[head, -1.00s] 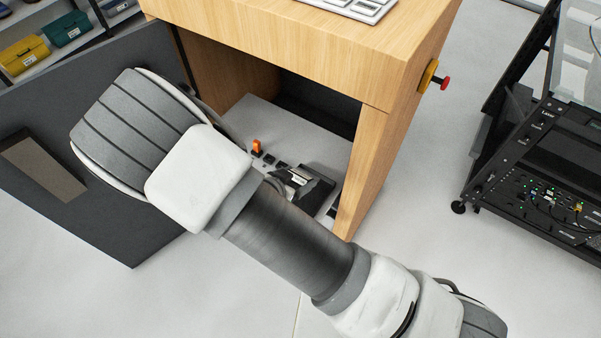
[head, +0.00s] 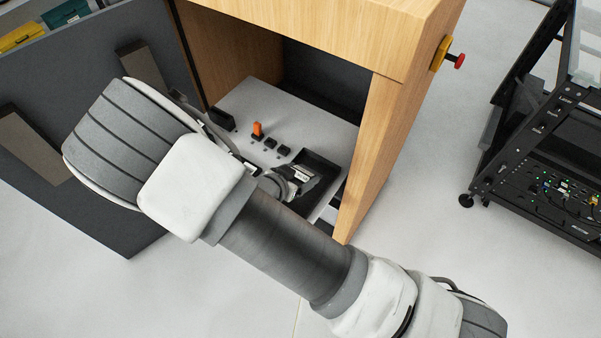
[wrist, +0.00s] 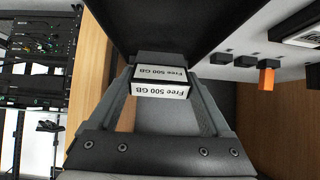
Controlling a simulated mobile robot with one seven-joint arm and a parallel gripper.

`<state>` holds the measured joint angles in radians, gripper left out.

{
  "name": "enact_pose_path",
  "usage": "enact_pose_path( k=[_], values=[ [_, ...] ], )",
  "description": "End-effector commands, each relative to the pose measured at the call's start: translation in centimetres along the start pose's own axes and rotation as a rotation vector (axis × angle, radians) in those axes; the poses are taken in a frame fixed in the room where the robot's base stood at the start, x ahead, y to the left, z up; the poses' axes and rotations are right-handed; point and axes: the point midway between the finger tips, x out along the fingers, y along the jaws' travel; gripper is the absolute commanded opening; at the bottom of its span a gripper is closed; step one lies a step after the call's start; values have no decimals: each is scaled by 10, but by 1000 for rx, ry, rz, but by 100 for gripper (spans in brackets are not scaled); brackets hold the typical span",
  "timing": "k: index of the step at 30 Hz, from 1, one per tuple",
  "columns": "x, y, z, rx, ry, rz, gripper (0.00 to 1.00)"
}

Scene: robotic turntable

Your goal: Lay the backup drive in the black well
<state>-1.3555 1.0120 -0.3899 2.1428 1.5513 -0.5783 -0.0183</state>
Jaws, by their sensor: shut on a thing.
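The backup drive (wrist: 162,82) is a small dark block with white "Free 500 GB" labels. My gripper (wrist: 160,92) is shut on it, one finger on each side. In the head view the drive's label (head: 300,173) shows at the black well (head: 322,163), a dark recess in the grey panel. The drive appears over or within the well's outline; I cannot tell its height or whether it touches. My forearm hides part of the well and most of my gripper (head: 285,182). In the wrist view a broad dark surface, likely the well (wrist: 175,25), lies beyond the drive.
The grey panel (head: 235,140) inside the wooden cabinet (head: 380,150) carries an orange switch (head: 258,130), black buttons (head: 270,143) and a black block (head: 222,118). The open dark door (head: 110,220) is at left. A black rack (head: 545,170) stands at right.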

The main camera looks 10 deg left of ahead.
Motion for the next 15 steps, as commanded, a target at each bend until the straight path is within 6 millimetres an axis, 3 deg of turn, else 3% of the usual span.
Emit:
enact_pose_path(
  k=[4,5,7,15],
  values=[
    [0,0,-1,0,1,0,21],
    [0,0,-1,0,1,0,86],
    [0,0,-1,0,0,0,98],
    [-1,0,0,0,-1,0,100]
  ],
)
